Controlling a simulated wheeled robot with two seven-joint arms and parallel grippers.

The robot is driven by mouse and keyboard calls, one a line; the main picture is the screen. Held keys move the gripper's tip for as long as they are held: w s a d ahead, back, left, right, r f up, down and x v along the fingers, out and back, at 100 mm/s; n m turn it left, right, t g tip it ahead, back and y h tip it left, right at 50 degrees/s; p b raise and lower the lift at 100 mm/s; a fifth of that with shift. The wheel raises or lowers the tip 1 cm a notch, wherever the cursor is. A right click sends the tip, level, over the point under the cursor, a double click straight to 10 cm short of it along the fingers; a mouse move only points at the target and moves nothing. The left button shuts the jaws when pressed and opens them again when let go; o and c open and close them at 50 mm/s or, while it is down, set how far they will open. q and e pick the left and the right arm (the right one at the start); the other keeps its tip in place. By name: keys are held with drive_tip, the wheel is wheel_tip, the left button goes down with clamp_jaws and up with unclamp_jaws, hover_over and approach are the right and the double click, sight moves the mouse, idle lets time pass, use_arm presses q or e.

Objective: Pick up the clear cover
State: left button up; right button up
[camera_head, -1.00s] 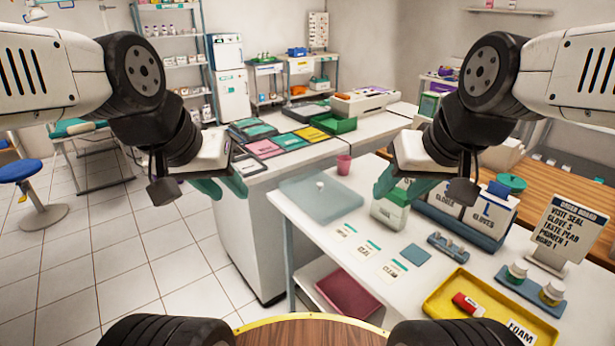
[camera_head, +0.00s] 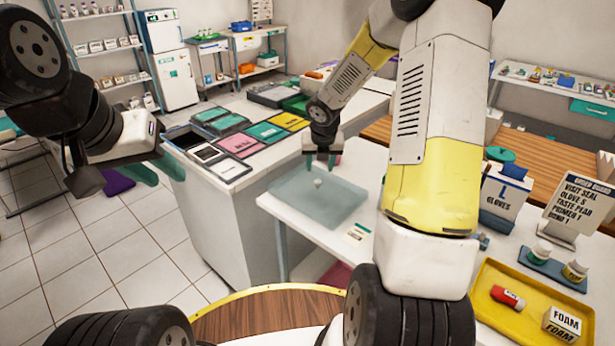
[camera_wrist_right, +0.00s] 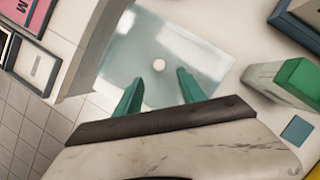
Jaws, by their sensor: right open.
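The clear cover (camera_head: 340,200) is a flat, see-through greenish sheet with a small white knob (camera_head: 318,183) in its middle. It lies at the far left corner of the white table. In the right wrist view the clear cover (camera_wrist_right: 200,60) is ahead of the fingers, with its knob (camera_wrist_right: 159,65) beyond and between the two tips. My right gripper (camera_head: 322,160) is open and empty, above the far side of the cover and apart from the knob. My left gripper (camera_head: 172,180) is at the left, off the table, with green fingers apart and nothing between them.
Colored folders (camera_head: 265,131) lie on the counter behind. A yellow tray (camera_head: 490,290) with a red item and a foam box is at the right. A gloves box (camera_head: 503,193) and an order board (camera_head: 580,200) stand near it. My right arm hides much of the table's middle.

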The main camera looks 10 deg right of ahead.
sight(318, 181)
drive_tip(key=shift+n, duration=0.3)
drive_tip(key=x, duration=0.8)
drive_tip(key=shift+a+f, duration=0.1)
drive_tip(key=shift+f, duration=0.1)
clamp_jaws()
